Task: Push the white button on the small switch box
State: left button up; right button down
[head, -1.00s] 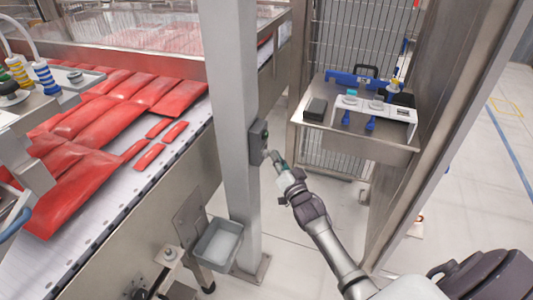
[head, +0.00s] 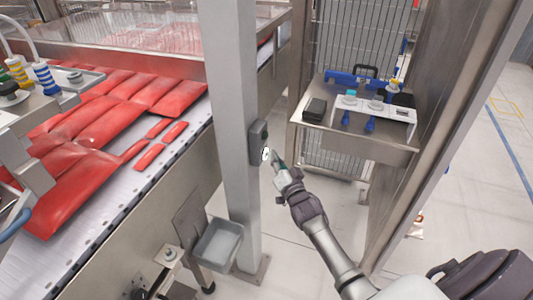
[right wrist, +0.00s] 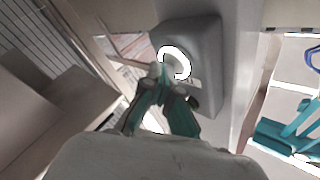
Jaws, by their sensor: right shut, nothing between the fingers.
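The small dark grey switch box (head: 258,136) is fixed to the side of the upright grey post. Its white button (head: 266,154) sits low on the box's face and shows a bright white ring. In the right wrist view the box (right wrist: 207,72) fills the upper middle, and the button (right wrist: 178,62) has a bright ring partly covered by a fingertip. My right gripper (head: 273,157) is shut and empty, its tips right at the button's lower edge. I cannot tell whether they touch it. The fingers (right wrist: 160,80) show teal in the wrist view. My left gripper is not in view.
The post (head: 231,100) stands beside a conveyor (head: 135,180) carrying red packs (head: 80,135). A grey bin (head: 218,243) sits low by the post. A metal side table (head: 355,140) with tools and a wire fence (head: 350,40) are behind my right arm.

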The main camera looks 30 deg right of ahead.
jog(key=shift+s+d, duration=0.1)
jog(key=shift+s, duration=0.1)
jog(key=s+d+p, duration=0.1)
jog(key=s+d, duration=0.1)
jog(key=s+d+p, duration=0.1)
jog(key=s+d, duration=0.1)
jog(key=shift+s, duration=0.25)
dwell(0.4)
dwell(0.3)
jog(key=s+a+f+n+g, duration=0.25)
jog(key=s+f, duration=0.35)
jog(key=f, duration=0.5)
jog(key=s+a+f+n+g+y, duration=0.1)
jog(key=s+a+f+g, duration=0.25)
jog(key=s+f, duration=0.6)
jog(key=s+a+f+n+g, duration=0.2)
jog(key=s+f+g, duration=0.15)
jog(key=f, duration=1.05)
jog(key=s+a+f+n+g, duration=0.1)
jog(key=s+a+f+g, duration=0.1)
jog(key=s, duration=0.8)
jog(key=s+a+f+n+g, duration=0.2)
jog(key=s+f, duration=0.5)
jog(key=s, duration=0.4)
jog(key=s+a+f+n+g, duration=0.2)
jog(key=s+a+f+g, duration=0.1)
jog(key=s, duration=0.7)
jog(key=shift+s+a+f+g+y, duration=0.15)
jog(key=shift+a+f+g+y, duration=0.2)
jog(key=shift+f+g, duration=0.55)
